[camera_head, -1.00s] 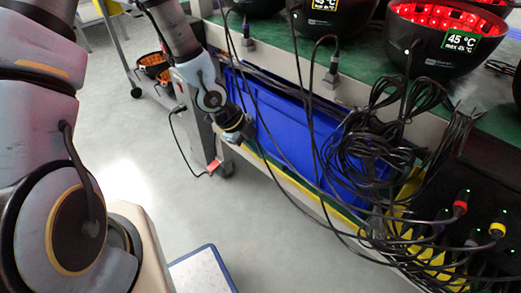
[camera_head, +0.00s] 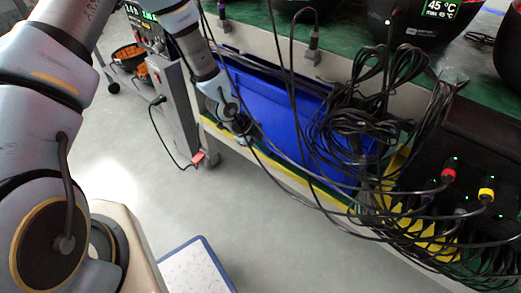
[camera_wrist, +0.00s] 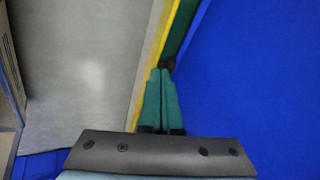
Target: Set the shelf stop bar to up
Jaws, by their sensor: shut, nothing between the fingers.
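A yellow strip, which I take to be the stop bar (camera_head: 290,182), runs along the front edge of the lower shelf below a blue bin (camera_head: 265,115). In the wrist view the yellow strip (camera_wrist: 183,22) runs down beside a green strip toward my fingertips. My gripper (camera_head: 243,127) is at the shelf's front edge, by the left part of the bin. In the wrist view my gripper (camera_wrist: 163,72) has its teal fingers together, with nothing between them. The fingertips are close to the strip beside the blue bin (camera_wrist: 250,80); I cannot tell whether they touch. The bar's up or down state is unclear.
Tangled black cables (camera_head: 370,125) hang in front of the bin and bench. A dark panel with red and yellow connectors (camera_head: 480,150) is at right. A grey cabinet (camera_head: 180,115) stands at left. The grey floor (camera_head: 140,150) before the shelf is mostly clear.

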